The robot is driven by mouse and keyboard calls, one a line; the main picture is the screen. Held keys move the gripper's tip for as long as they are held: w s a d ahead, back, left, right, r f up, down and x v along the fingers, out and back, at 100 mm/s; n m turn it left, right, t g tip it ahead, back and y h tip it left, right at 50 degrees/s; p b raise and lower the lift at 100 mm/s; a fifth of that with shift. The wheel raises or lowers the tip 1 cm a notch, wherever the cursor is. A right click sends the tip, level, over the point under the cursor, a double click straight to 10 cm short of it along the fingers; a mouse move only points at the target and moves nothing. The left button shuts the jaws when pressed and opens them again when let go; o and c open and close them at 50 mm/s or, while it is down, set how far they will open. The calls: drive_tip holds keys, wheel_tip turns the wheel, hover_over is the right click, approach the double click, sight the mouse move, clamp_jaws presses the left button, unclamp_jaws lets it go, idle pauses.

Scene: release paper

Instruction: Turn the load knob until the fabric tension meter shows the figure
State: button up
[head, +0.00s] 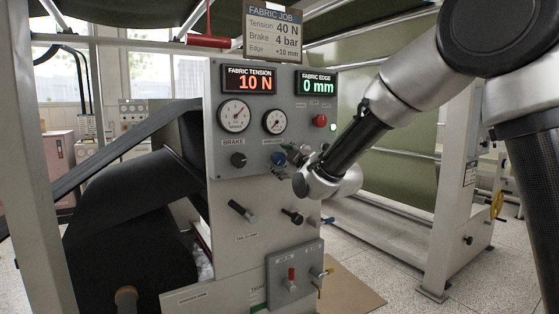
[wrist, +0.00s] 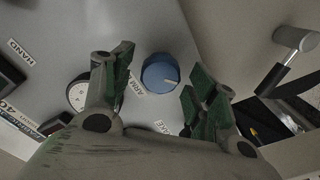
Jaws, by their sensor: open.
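The fabric tension meter (head: 249,80) on the grey panel shows 10 N in orange. The job card (head: 272,33) above it gives tension 40 N, brake 4 bar and edge +10 mm. A blue knob (wrist: 160,73) with a pale pointer mark sits beside a label that begins "ARM". It also shows small in the head view (head: 278,158). My gripper (wrist: 159,82) is open in front of the panel, one finger on either side of the blue knob, with gaps showing on both sides. In the head view my gripper (head: 291,156) partly covers the panel there.
The fabric edge meter (head: 317,87) reads 0 mm. Two dials sit below the meters, with a red button (head: 320,121) to their right. A black brake knob (head: 238,160) is left of the blue knob. Handles (head: 241,211) stick out lower down. A dark fabric roll stands left.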

drive_tip(key=shift+x, duration=0.8)
drive_tip(key=c, duration=1)
drive_tip(key=shift+c, duration=0.2)
drive_tip(key=shift+m, duration=0.4)
drive_tip(key=m, duration=1.1)
drive_tip(key=shift+d, duration=0.1)
drive_tip(key=shift+m, duration=0.4)
